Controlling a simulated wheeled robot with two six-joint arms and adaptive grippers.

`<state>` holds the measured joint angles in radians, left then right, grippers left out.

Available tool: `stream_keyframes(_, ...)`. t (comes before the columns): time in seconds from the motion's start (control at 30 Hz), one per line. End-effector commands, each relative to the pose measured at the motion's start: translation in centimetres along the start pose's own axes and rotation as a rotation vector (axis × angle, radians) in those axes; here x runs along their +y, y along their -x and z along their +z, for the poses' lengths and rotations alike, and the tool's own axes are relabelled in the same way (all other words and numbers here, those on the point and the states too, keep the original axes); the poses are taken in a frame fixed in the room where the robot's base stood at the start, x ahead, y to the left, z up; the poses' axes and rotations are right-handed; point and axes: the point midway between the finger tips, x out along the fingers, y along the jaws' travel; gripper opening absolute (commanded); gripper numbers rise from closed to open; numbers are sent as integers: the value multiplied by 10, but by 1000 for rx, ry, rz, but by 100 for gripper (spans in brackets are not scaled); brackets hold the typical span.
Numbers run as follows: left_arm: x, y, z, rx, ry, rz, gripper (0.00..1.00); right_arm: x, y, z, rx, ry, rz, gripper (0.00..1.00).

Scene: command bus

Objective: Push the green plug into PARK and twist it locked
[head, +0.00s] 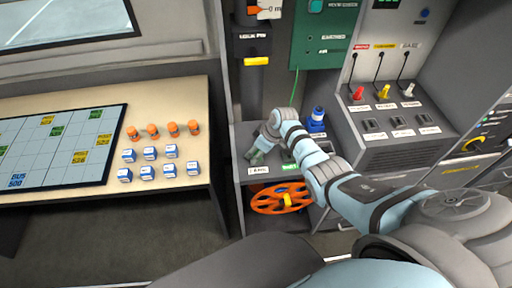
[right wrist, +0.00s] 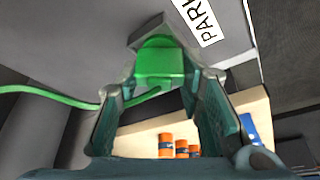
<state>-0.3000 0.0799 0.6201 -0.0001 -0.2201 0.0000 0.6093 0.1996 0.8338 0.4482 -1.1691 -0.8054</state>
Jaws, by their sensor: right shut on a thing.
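The green plug (right wrist: 160,65) is between the fingertips of my right gripper (right wrist: 160,82) in the right wrist view, and the gripper is shut on it. Its green cable (right wrist: 50,93) runs off to the left. The plug's far end meets a dark grey block (right wrist: 148,28) beside the PARK label (right wrist: 198,22); how deep it sits and how far it is turned cannot be told. In the head view, my right gripper (head: 256,154) is over the left of the low console above a white label (head: 258,170), and the plug is largely hidden there. My left gripper is out of view.
A blue object (head: 317,120) stands close behind my right arm. An orange reel (head: 280,198) is below the console shelf. The table (head: 212,120) at left holds orange cylinders (head: 152,131) and blue-white blocks (head: 150,153). A switch console (head: 400,125) stands at right.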

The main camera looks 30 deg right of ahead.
Motion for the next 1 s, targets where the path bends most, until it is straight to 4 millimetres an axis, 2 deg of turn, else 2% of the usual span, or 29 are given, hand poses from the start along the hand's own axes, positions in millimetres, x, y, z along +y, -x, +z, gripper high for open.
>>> stream_keyframes(0.1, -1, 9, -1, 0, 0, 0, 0, -1, 1, 1, -5, -52, 17, 6)
stream_keyframes(0.43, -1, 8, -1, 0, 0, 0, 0, -1, 0, 2, -3, -71, 27, 6)
stream_keyframes(0.7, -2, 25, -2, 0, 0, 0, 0, -2, 2, 1, -4, -209, 84, 6)
stream_keyframes(0.97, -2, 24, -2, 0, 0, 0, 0, -1, -1, 2, -3, -232, 94, 6)
stream_keyframes(1.0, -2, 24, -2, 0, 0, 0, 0, -1, -1, 2, -3, -232, 94, 40)
